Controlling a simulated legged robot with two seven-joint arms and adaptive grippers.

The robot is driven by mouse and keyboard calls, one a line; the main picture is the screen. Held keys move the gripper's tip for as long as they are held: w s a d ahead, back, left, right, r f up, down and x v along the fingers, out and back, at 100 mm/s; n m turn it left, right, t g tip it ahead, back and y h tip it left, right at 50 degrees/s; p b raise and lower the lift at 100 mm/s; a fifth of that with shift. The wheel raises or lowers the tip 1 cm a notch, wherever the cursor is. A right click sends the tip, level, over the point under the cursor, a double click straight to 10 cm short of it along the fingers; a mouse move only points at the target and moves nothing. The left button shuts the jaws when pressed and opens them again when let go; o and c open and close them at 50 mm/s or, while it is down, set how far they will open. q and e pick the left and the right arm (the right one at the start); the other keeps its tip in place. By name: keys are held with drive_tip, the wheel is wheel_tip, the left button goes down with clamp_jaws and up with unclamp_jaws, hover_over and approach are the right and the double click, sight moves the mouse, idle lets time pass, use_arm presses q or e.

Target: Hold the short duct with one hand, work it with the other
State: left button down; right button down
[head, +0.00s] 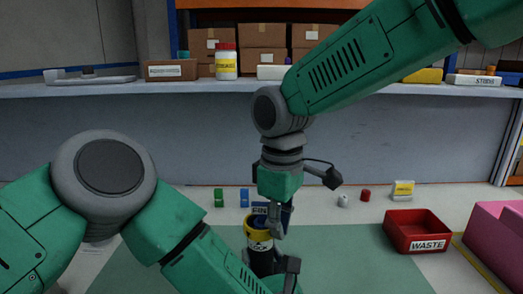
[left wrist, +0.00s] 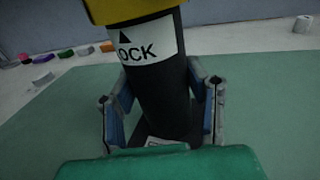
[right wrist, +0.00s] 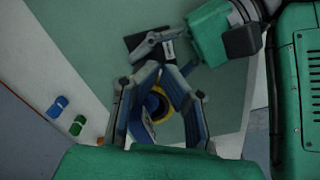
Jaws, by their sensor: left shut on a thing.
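The short duct is a dark cylinder with a yellow collar (head: 258,234) at its top. In the left wrist view its dark body (left wrist: 160,80) carries a white label reading "OCK" with an arrow. My left gripper (left wrist: 162,112) is shut on the body, one finger on each side, and the duct leans slightly in that view. My right gripper (head: 270,222) points down from above, close to the collar. In the right wrist view its fingers (right wrist: 158,80) are apart, with the yellow collar (right wrist: 157,104) showing between them. Whether they touch it is hidden.
A blue item lettered "FIN" (head: 260,208) is partly hidden behind my right gripper. A red WASTE tray (head: 418,232) and pink bin (head: 500,240) stand right. Small green (head: 219,197) and blue (head: 244,197) blocks lie behind the green mat (head: 350,265). A stocked shelf (head: 120,88) spans the back.

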use_arm(q)
drive_tip(key=shift+s+d, duration=0.1)
drive_tip(key=shift+d, duration=0.05)
use_arm(e)
drive_tip(key=shift+s+a, duration=0.1)
drive_tip(key=shift+a, duration=0.05)
wheel_tip(320, 180, up, 6)
drive_tip(key=shift+s+d, duration=0.2)
drive_tip(key=shift+d, duration=0.2)
idle(0.4)
wheel_tip(320, 180, down, 6)
drive_tip(key=w, duration=0.1)
drive_tip(key=shift+w+d, duration=0.3)
idle(0.6)
drive_tip(key=shift+a, duration=0.25)
idle(0.6)
